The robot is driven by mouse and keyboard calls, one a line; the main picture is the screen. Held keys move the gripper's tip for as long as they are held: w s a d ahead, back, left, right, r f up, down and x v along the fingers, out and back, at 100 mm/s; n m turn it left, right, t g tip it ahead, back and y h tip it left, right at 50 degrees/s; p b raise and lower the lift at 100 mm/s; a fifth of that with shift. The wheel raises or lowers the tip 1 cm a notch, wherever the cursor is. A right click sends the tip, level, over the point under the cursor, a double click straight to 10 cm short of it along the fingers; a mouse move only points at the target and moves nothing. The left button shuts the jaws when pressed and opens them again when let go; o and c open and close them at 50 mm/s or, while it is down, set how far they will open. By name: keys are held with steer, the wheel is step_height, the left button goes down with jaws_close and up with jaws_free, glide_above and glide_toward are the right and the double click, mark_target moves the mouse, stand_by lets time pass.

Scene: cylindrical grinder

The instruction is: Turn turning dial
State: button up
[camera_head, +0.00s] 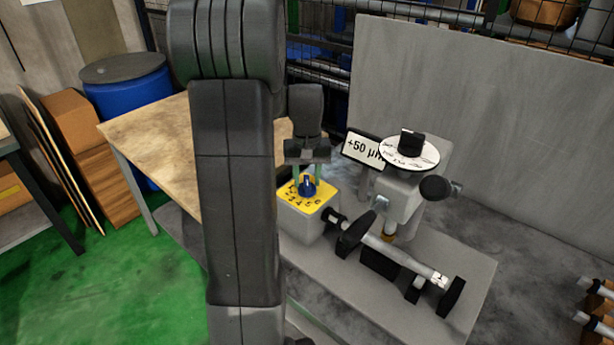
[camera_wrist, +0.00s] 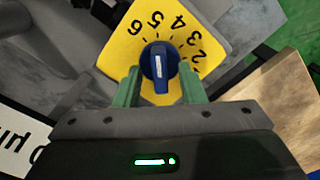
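The turning dial is a blue knob (camera_head: 308,187) with a white line on top. It sits on a yellow numbered plate (camera_head: 318,197) on a grey box (camera_head: 301,226). In the wrist view the knob (camera_wrist: 160,64) is near the middle, and its white line points roughly to the top of the picture. My gripper (camera_head: 305,176) is above the plate with its green fingers pointing down. In the wrist view my gripper (camera_wrist: 160,72) has one finger on each side of the knob, apart from each other. Whether the fingertips touch the knob is unclear.
A grey machine bed (camera_head: 462,262) carries a shaft assembly right of the box. Behind it are a white round dial with a black knob (camera_head: 410,142) and a "+50 µm" sign (camera_head: 362,148). A wooden table (camera_head: 150,130) and blue barrel (camera_head: 128,88) stand left.

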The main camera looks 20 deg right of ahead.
mark_target(307, 180)
steer(key=shift+r, duration=0.1)
step_height(307, 180, up, 14)
stand_by(0.4)
steer(key=shift+f, duration=0.2)
step_height(307, 180, down, 14)
steer(key=shift+r, duration=0.1)
stand_by(0.6)
